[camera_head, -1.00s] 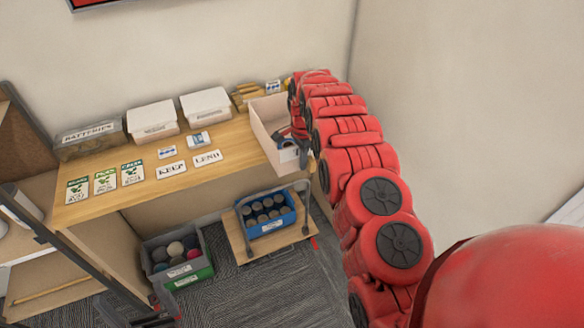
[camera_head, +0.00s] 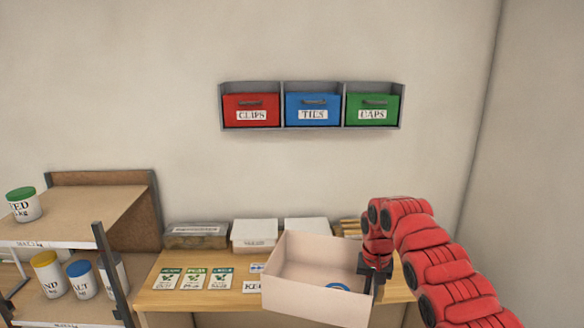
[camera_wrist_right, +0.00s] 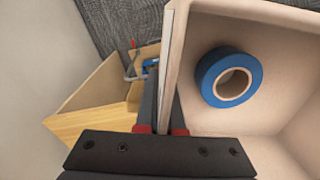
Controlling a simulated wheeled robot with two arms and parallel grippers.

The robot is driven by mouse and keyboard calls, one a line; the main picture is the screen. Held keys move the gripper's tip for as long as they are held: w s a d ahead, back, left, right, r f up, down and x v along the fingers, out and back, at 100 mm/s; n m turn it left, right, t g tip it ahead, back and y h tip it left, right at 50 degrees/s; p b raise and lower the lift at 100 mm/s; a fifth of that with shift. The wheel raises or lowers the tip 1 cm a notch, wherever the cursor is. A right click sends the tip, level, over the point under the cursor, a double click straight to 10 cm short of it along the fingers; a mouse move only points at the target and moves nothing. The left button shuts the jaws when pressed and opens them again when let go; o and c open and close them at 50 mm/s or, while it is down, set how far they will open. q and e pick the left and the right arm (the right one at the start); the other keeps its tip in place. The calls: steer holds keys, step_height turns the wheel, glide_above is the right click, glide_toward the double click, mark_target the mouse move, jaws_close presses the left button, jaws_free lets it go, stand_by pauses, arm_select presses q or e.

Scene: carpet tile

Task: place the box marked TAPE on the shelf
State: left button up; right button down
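An open pale pinkish box (camera_head: 305,303) is raised at the front of the table, in front of the white boxes. A blue tape roll (camera_head: 338,287) lies inside it, clear in the right wrist view (camera_wrist_right: 209,73). No TAPE label shows on the box faces in view. My right gripper (camera_head: 371,274) is shut on the box's right wall (camera_wrist_right: 173,60), which runs between its fingers in the wrist view. A two-level shelf unit (camera_head: 85,215) stands at left; its upper board has bare room right of a green-lidded tub (camera_head: 24,205). My left gripper is out of view.
A grey wall rack (camera_head: 282,127) holds red CLIPS, blue TIES and green CAPS bins, one per compartment. White boxes (camera_head: 254,233), a clear-sided box (camera_head: 196,236) and cards (camera_head: 194,278) occupy the wooden table (camera_head: 150,300). A dark post (camera_head: 113,270) edges the shelf unit.

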mark_target(361, 300)
steer(key=s+a+n, duration=0.1)
steer(key=a+r+n, duration=0.1)
steer(key=n, duration=0.1)
steer(key=shift+s+a, duration=0.2)
steer(key=shift+s, duration=0.15)
steer(key=shift+r, duration=0.1)
steer(key=shift+a, duration=0.1)
